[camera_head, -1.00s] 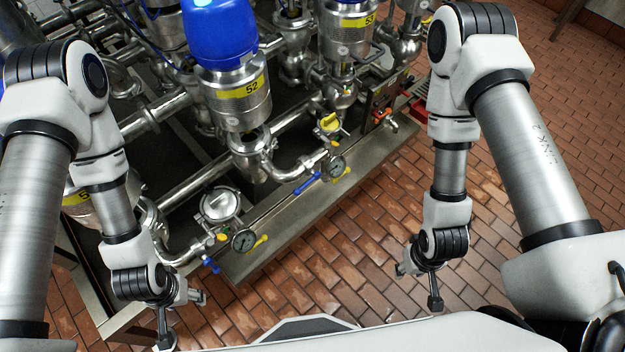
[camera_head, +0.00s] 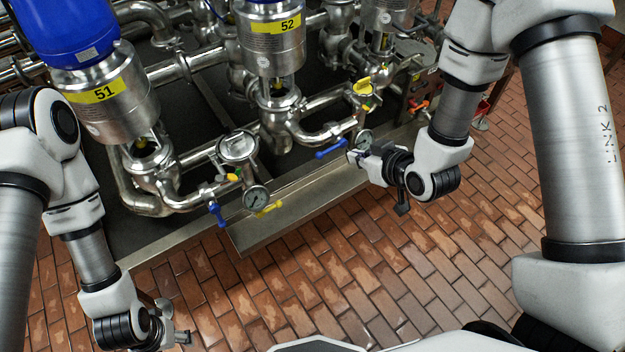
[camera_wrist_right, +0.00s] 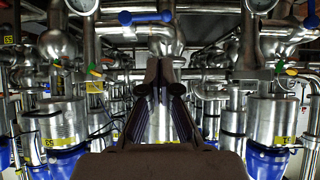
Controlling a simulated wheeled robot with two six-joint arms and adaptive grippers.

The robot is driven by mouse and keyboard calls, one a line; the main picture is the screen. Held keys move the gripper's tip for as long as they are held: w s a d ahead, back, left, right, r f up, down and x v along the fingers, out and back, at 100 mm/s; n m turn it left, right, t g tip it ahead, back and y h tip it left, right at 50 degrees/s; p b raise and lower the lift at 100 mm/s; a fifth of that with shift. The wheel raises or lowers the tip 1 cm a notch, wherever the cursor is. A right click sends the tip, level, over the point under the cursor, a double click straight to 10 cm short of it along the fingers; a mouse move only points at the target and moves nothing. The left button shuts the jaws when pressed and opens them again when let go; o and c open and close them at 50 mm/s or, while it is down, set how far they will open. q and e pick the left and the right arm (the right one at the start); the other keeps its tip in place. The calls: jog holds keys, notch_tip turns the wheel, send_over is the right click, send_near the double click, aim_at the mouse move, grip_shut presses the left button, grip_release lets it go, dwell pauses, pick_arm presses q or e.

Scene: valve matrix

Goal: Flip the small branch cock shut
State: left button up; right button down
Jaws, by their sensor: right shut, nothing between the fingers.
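Small cocks sit along the front of the pipework. One has a blue lever (camera_head: 333,149) below the pipe of valve 52; it also shows in the wrist view (camera_wrist_right: 145,17). I cannot tell for sure which is the branch cock. My right gripper (camera_head: 356,157) is shut and empty, just right of the blue lever under valve 52 and seemingly apart from it; its fingers (camera_wrist_right: 161,75) point at the pipework. My left gripper (camera_head: 180,322) hangs low at left, away from the valves; its jaws are unclear.
Dial gauges (camera_head: 257,197) and (camera_head: 364,138) stand close to the levers. The steel frame edge (camera_head: 300,212) runs in front. The brick floor (camera_head: 300,290) is clear.

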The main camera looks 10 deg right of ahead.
jog(key=w, duration=0.1)
send_over(332, 150)
jog(key=s, duration=0.3)
notch_tip(332, 150, down, 4)
jog(key=shift+t, duration=0.3)
jog(key=f, duration=0.3)
jog(key=w+f, duration=0.1)
jog(key=shift+w+a+f, duration=0.1)
jog(key=shift+a+f, duration=0.15)
jog(key=shift+f, duration=0.05)
pick_arm(q)
jog(key=shift+w+d+f, duration=0.1)
jog(key=shift+w+f, duration=0.15)
jog(key=shift+f, duration=0.35)
pick_arm(e)
jog(key=shift+a+f+h, duration=0.1)
jog(key=shift+a+h, duration=0.05)
jog(key=shift+h, duration=0.15)
pick_arm(q)
jog(key=shift+a+f, duration=0.3)
jog(key=shift+a, duration=0.5)
pick_arm(e)
jog(key=shift+f, duration=0.1)
